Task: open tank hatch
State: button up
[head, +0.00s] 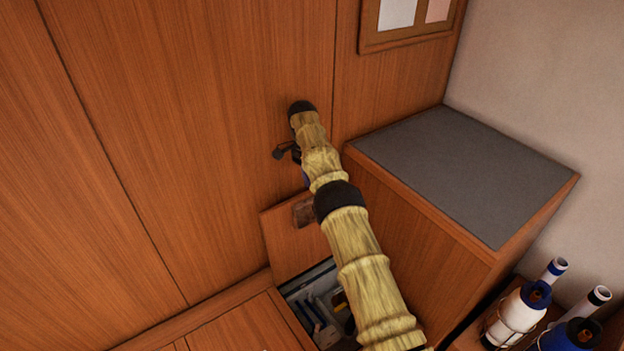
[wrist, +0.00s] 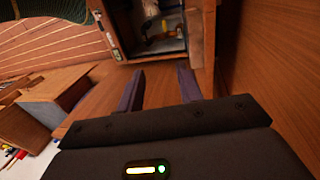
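The tank hatch is a wooden lid (head: 283,238) with a brown block-like handle (head: 303,212). It stands raised at the back of an opening (head: 312,300) in the wooden bench, close to the panelled wall. Tools or fittings lie inside the opening, which also shows at the top of the wrist view (wrist: 150,45). My arm hides part of the lid and opening. My gripper (wrist: 160,88) is open, with nothing between its two fingers. In the head view its dark end (head: 288,151) shows above the lid, apart from the handle and mostly hidden by my arm.
A wooden cabinet with a grey top (head: 465,165) stands right of the opening. White and blue bottles (head: 515,315) stand at the lower right. A pin board (head: 408,22) hangs on the wall. The wall left of my arm is bare.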

jog(key=shift+d+r, duration=0.1)
jog(key=c, duration=0.7)
jog(key=shift+w+d+r, duration=0.1)
jog(key=shift+d+r, duration=0.1)
jog(key=shift+d, duration=0.1)
grip_shut()
jog(key=s+d+r+n+t+y, duration=0.1)
jog(key=s+d+r+n, duration=0.15)
jog(key=d, duration=0.25)
jog(key=s+d+r+n+t, duration=0.1)
jog(key=s+d+r, duration=0.3)
jog(key=d, duration=0.2)
jog(key=s+d+n+t, duration=0.2)
jog(key=s+n, duration=0.5)
jog(key=s, duration=2.2)
jog(key=shift+s+d+f+n+t, duration=0.15)
jog(key=shift+d+f+n+t, duration=0.1)
jog(key=shift+f+n+t, duration=0.1)
